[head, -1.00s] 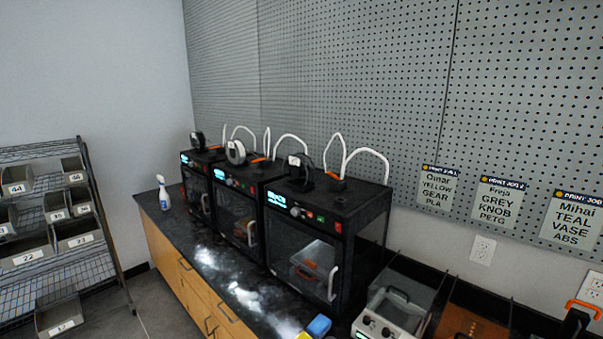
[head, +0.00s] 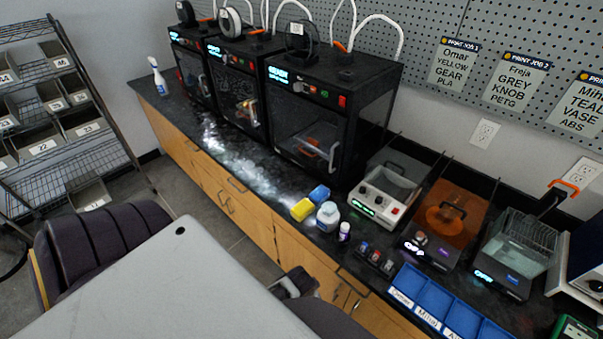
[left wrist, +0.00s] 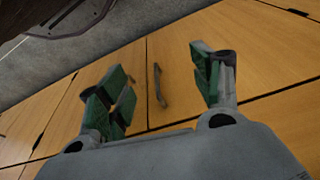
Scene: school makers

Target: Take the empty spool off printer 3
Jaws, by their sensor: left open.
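Three black printers stand in a row on the dark counter: a left one (head: 190,70), a middle one (head: 233,88) and a right one (head: 302,105). I cannot read a printer number on them. A dark spool (head: 315,46) stands on top of the right printer; it shows no clear filament. A whitish spool (head: 231,22) is on the middle printer and a dark one (head: 186,13) on the left. My left gripper (left wrist: 160,85) is open and empty in the left wrist view, in front of the wooden cabinet doors, away from the spools. My right gripper is not in view.
A grey tabletop (head: 150,285) with a dark chair (head: 85,245) fills the near left. The counter holds a spray bottle (head: 158,77), a yellow block (head: 302,209), a white jar (head: 327,216), several machines and blue bins (head: 425,300). White tubes arch above the printers.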

